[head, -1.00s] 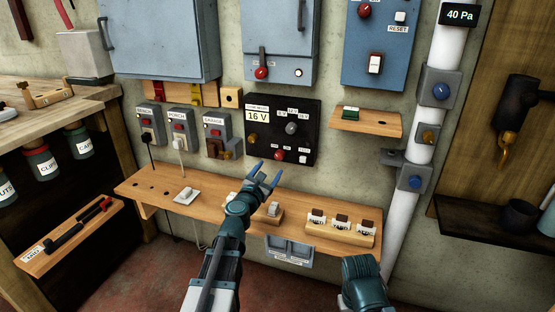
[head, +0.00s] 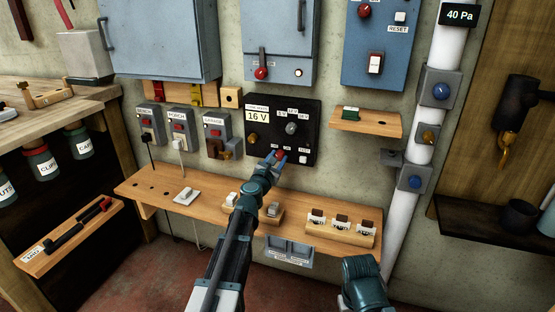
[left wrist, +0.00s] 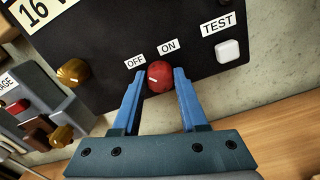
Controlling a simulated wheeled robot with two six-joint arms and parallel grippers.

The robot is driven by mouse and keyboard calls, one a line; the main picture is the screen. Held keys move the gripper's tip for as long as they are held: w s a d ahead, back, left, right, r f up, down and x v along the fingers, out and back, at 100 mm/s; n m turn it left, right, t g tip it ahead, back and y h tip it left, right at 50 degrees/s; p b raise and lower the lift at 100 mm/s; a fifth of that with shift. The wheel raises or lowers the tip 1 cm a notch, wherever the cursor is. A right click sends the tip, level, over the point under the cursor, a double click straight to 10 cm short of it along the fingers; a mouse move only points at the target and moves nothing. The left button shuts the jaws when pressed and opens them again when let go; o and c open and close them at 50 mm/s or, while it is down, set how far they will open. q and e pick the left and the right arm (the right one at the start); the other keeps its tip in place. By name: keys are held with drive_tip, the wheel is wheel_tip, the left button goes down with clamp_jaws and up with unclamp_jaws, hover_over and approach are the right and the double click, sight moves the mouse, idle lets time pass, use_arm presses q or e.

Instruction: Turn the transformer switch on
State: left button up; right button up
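The transformer is a black panel (head: 307,118) on the wall with a 16 V display (head: 258,116). Its switch is a round red knob (left wrist: 160,76) between small OFF and ON labels in the left wrist view. A small pale mark shows on the knob's face; which label it points to is unclear. My left gripper (head: 278,156) is at the panel's lower edge. In the left wrist view its blue fingers (left wrist: 160,82) stand open, one on each side of the knob, with thin gaps. In the head view the gripper partly hides the knob. My right gripper's fingers do not show.
A white TEST button (left wrist: 228,51) is right of the knob. A brass knob (left wrist: 73,72) is to its left. Below, a wooden shelf (head: 160,193) carries several small switches. Breaker boxes (head: 214,134) hang left of the panel, and a small shelf (head: 375,123) sticks out at right.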

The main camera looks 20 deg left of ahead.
use_arm(q)
clamp_jaws()
drive_tip(key=shift+m, duration=0.4)
drive_tip(key=m, duration=0.7)
drive_tip(key=shift+d+m, duration=0.1)
drive_tip(key=shift+m, duration=0.2)
drive_tip(key=m, duration=0.3)
drive_tip(key=shift+f, duration=0.1)
drive_tip(key=shift+m, duration=2.2)
